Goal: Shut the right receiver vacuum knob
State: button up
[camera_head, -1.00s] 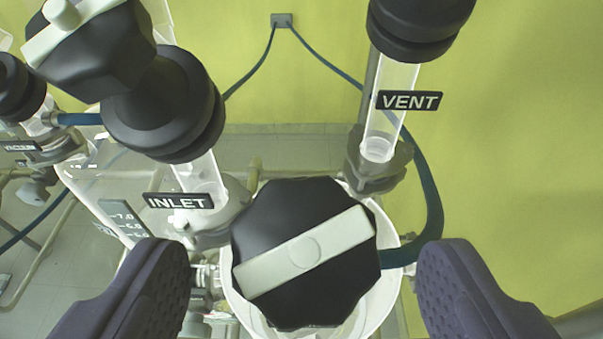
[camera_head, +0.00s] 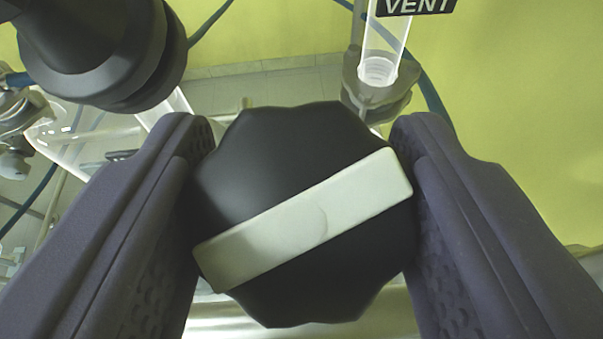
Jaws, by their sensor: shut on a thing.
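A black lobed knob (camera_head: 290,165) with a pale bar (camera_head: 305,220) across its face fills the middle of the view. The bar slants up from lower left to upper right. My gripper (camera_head: 304,205) is shut on this knob, with one dark finger at its left side and one at its right. No label for the knob itself shows, so I cannot read which valve it is. The vessel below it is mostly hidden by the knob and fingers.
The VENT tube (camera_head: 383,50), with its VENT label (camera_head: 416,6), stands behind the knob at upper right. Another black knob (camera_head: 105,45) is close at upper left. Glassware and grey fittings (camera_head: 20,125) are at far left. The yellow-green wall to the right is clear.

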jog(key=m+h+b, duration=0.2)
jog(key=shift+a+f+m, duration=0.15)
jog(key=shift+m, duration=0.25)
jog(key=shift+r+m+g+h+b, duration=0.3)
jog(key=shift+m+h+b, duration=0.1)
jog(key=shift+m, duration=0.4)
jog(key=o, duration=1)
jog(key=shift+f, duration=0.1)
jog(key=v, duration=0.7)
jog(key=shift+s+b, duration=0.35)
